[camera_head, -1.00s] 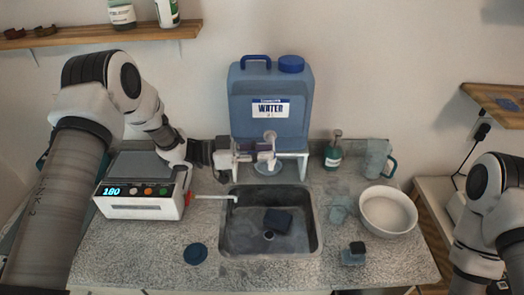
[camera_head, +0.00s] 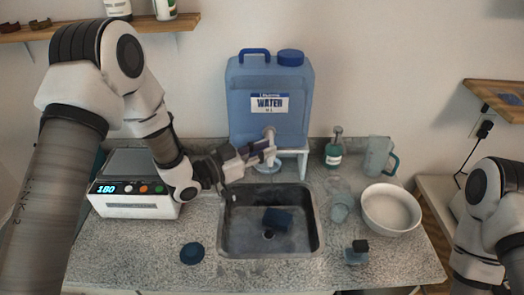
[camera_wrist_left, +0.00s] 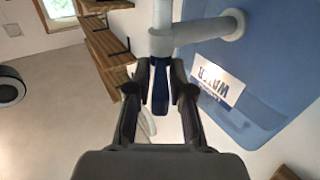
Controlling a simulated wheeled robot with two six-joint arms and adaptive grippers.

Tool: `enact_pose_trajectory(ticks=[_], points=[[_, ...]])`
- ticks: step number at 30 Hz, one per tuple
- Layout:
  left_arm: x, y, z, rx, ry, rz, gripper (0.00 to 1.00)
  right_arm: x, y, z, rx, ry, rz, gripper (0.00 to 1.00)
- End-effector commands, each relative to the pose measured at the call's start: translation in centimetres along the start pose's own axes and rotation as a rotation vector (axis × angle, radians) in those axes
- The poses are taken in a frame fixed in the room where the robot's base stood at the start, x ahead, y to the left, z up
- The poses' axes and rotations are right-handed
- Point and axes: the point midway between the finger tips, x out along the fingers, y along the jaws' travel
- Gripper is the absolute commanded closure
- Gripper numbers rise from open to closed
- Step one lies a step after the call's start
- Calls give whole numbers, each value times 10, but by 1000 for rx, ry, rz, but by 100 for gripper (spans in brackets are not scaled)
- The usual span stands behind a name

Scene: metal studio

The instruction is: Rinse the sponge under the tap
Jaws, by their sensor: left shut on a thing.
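The dark blue sponge (camera_head: 277,219) lies in the sink (camera_head: 238,250), beside the drain. The blue water container (camera_head: 255,82) stands behind the sink, with a pale tap (camera_head: 269,133) on its front. My left gripper (camera_head: 262,152) is at this tap, above the sink's back edge. In the left wrist view its fingers are shut on the tap's dark blue lever (camera_wrist_left: 160,88), below the pale tap body (camera_wrist_left: 163,38). I cannot make out any water running. My right arm is at the right edge, and its gripper is out of view.
A scale (camera_head: 137,208) stands left of the sink under my left arm. A white bowl (camera_head: 390,210), clear glass (camera_head: 340,211), jug (camera_head: 379,156), soap bottle (camera_head: 334,152) and small bottle (camera_head: 356,254) stand to the right. A dark blue lid (camera_head: 193,253) lies front left.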

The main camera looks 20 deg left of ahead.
Motion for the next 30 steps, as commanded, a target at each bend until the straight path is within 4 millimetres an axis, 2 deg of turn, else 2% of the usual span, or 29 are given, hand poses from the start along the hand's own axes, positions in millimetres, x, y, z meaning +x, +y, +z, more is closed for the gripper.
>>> enact_pose_trajectory(ticks=[9,10,11,20,23,26,30], points=[[0,1,1,0,-2,0,100,0,0,0,0,0,0,60],[0,1,1,0,-2,0,75,0,0,0,0,0,0,60],[0,1,1,0,-2,0,65,0,0,0,0,0,0,60],[0,0,0,0,0,-1,64,0,0,0,0,0,0,60],[-6,-1,0,-1,-1,-3,64,0,0,0,0,0,0,60],[-22,-2,0,-4,1,-6,64,0,0,0,0,0,0,60],[-58,-2,0,-8,2,-7,64,0,0,0,0,0,0,60]])
